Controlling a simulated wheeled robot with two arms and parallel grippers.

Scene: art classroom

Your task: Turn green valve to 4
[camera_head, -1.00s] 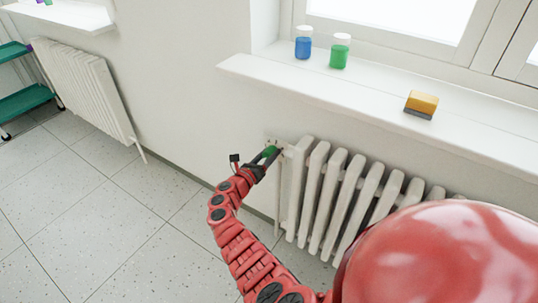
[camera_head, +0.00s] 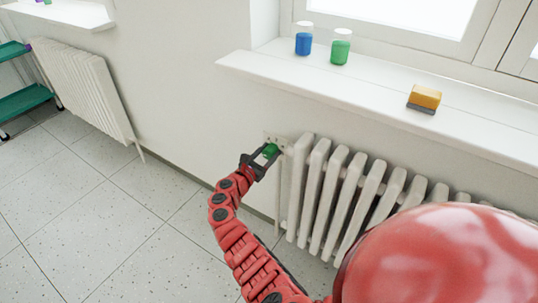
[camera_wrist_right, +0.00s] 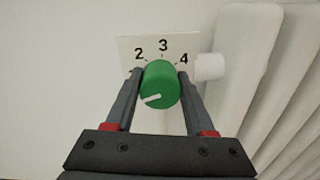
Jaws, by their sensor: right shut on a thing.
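The green valve (camera_wrist_right: 160,84) is a round knob on the wall side of the radiator. It also shows in the head view (camera_head: 270,151). A white plate (camera_wrist_right: 188,42) behind it bears 2, 3 and 4; a further mark left of 2 is mostly hidden by a finger. The knob's white line lies near level, its outer end to the left and slightly low, away from the 4 at upper right. My right gripper (camera_wrist_right: 157,80) is shut on the knob, one finger on each side. My left gripper is not in view.
The white radiator (camera_head: 335,190) stands just right of the valve. The windowsill (camera_head: 380,98) juts out above, with a blue jar (camera_head: 303,44), a green jar (camera_head: 340,50) and a yellow sponge (camera_head: 425,97). Open floor (camera_head: 110,230) lies left of my arm.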

